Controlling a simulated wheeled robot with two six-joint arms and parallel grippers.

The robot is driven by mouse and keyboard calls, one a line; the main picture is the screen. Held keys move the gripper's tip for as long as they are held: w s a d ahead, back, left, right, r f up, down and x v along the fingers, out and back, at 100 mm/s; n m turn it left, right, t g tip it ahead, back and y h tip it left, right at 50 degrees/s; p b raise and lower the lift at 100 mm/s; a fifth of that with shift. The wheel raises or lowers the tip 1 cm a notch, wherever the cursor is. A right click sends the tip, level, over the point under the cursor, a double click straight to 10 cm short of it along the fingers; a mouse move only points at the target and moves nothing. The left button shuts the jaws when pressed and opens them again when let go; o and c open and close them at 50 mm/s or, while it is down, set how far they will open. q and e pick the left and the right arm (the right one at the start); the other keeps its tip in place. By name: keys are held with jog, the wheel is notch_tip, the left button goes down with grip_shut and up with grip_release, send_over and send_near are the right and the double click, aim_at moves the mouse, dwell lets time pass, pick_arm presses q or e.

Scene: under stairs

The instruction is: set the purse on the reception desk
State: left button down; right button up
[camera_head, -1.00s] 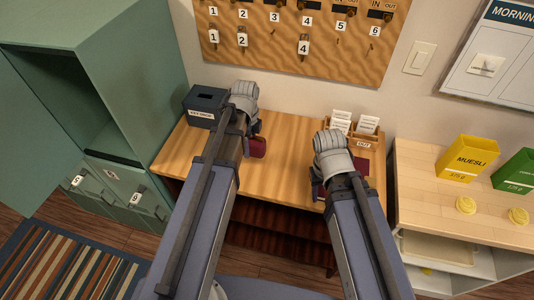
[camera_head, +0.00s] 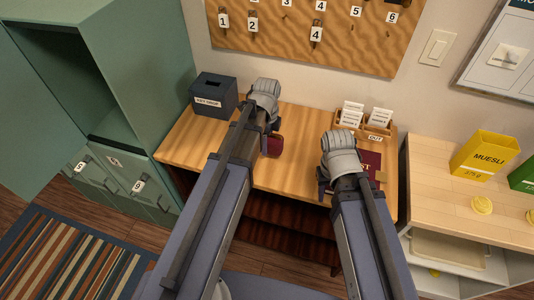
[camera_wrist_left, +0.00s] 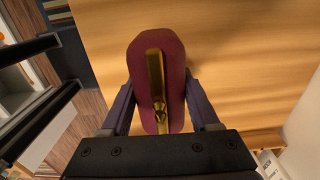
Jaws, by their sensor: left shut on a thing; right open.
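The purse (camera_head: 273,146) is dark red and partly hidden by my left arm in the head view. In the left wrist view the purse (camera_wrist_left: 172,62) shows its gold clasp, between the two fingers of my left gripper (camera_wrist_left: 162,103), which is shut on it. In the head view my left gripper (camera_head: 266,141) is over the middle of the wooden reception desk (camera_head: 300,124). I cannot tell whether the purse touches the desktop. My right gripper (camera_head: 325,188) is open near the desk's front right; its fingers are mostly hidden by the arm.
A dark key-drop box (camera_head: 213,94) stands at the desk's back left. A card holder (camera_head: 365,118) is at the back right, with a dark red book (camera_head: 370,163) before it. A shelf with a muesli box (camera_head: 484,156) is right; green lockers (camera_head: 125,185) are left.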

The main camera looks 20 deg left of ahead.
pick_arm(q)
notch_tip(320, 180, down, 4)
jog(key=b, duration=0.3)
jog(key=shift+r+b, duration=0.2)
jog(key=shift+b, duration=0.15)
jog(key=shift+f, duration=0.15)
jog(key=shift+c, duration=0.6)
grip_release()
jog(key=shift+r, duration=0.2)
